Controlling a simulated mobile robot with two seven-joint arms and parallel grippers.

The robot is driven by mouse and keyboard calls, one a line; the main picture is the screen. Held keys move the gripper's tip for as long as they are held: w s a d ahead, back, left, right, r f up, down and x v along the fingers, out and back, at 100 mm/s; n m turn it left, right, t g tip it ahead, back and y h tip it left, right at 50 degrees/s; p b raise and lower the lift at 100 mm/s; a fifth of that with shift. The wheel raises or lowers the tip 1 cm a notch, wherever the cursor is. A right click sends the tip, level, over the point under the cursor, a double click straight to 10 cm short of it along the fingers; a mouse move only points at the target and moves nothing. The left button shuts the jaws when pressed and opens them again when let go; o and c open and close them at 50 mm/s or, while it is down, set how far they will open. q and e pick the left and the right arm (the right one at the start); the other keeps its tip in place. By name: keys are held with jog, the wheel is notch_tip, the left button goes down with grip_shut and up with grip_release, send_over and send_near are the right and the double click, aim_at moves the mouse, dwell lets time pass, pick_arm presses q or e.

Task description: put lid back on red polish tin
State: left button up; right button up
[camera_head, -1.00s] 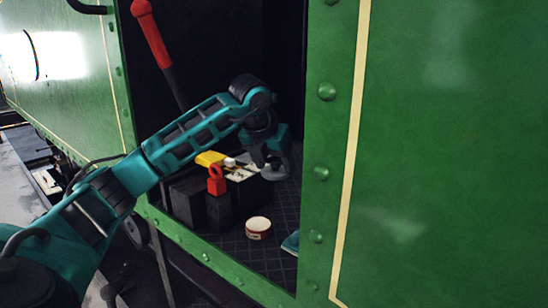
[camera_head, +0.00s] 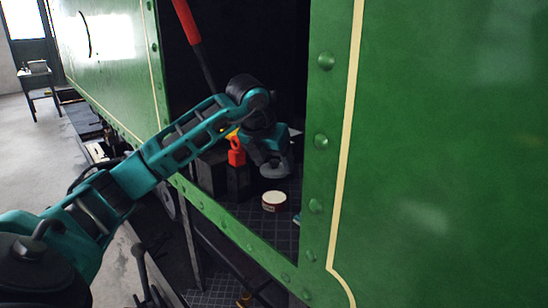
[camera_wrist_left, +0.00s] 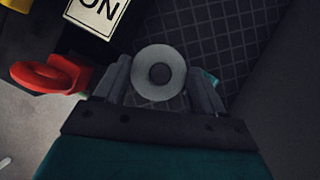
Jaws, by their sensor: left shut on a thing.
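The red polish tin (camera_head: 274,201) stands upright on the dark chequered floor inside the green doorway. It shows a cream top and a dark red side. My left gripper (camera_head: 274,163) is above the tin and apart from it. It is shut on a round grey lid (camera_head: 273,171). In the left wrist view the lid (camera_wrist_left: 144,84) is a grey disc with a dark round centre, held between the two fingers of the gripper (camera_wrist_left: 160,88). The tin cannot be made out in the wrist view. My right gripper is not in view.
The green door frame (camera_head: 318,145) stands close on the right. A red-handled lever (camera_head: 187,22) rises behind.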

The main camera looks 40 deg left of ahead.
aim_at(270, 171)
pick_arm(q)
jog(key=shift+f+b, duration=1)
jog(key=shift+f, duration=0.15)
jog(key=shift+f+b, duration=0.8)
jog(key=shift+f, duration=0.05)
jog(key=shift+f+b, duration=0.85)
jog(key=shift+f, duration=0.4)
jog(key=shift+r, duration=0.1)
jog(key=shift+f, duration=0.2)
jog(key=o, duration=1.2)
